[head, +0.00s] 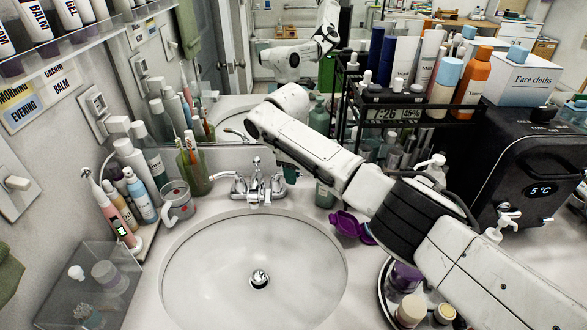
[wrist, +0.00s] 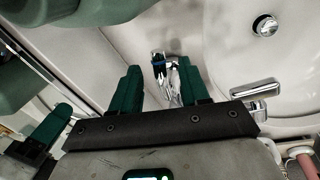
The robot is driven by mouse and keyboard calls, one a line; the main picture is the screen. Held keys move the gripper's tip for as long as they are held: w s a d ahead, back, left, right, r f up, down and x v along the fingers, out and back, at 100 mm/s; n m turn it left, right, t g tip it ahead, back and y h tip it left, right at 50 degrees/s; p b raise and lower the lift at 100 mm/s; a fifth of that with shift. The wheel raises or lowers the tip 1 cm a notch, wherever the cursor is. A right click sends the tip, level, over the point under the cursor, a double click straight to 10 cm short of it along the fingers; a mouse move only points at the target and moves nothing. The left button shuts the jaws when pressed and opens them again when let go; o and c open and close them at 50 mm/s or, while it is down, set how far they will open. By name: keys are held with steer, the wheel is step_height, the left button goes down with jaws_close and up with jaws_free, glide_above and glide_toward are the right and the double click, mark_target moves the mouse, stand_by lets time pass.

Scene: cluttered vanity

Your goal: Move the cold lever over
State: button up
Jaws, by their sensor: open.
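The chrome faucet (head: 258,187) stands behind the round sink basin, with a lever on each side of its spout. The right-hand lever (head: 278,186) is beside my gripper (head: 291,173), which is mostly hidden by my arm. In the wrist view, a chrome lever with a blue mark (wrist: 164,68) shows in the gap between the green fingers of my gripper (wrist: 161,80). The fingers are apart, one on each side of the lever; I cannot tell whether either touches it. The spout (wrist: 257,89) is to the right of the gripper.
The basin (head: 205,265) is empty, its drain (head: 259,279) open to view. A cup (head: 177,201) and a green toothbrush holder (head: 195,172) stand left of the faucet. A purple open case (head: 346,224) lies to the right. A crowded black shelf (head: 345,110) stands behind my arm.

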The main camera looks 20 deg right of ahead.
steer(key=shift+r, duration=0.15)
step_height(320, 180, up, 10)
steer(key=s+a, duration=0.1)
steer(key=shift+s+a+r+b, duration=0.15)
steer(key=shift+s+r+b, duration=0.1)
steer(key=shift+b, duration=0.1)
steer(key=shift+f, duration=0.1)
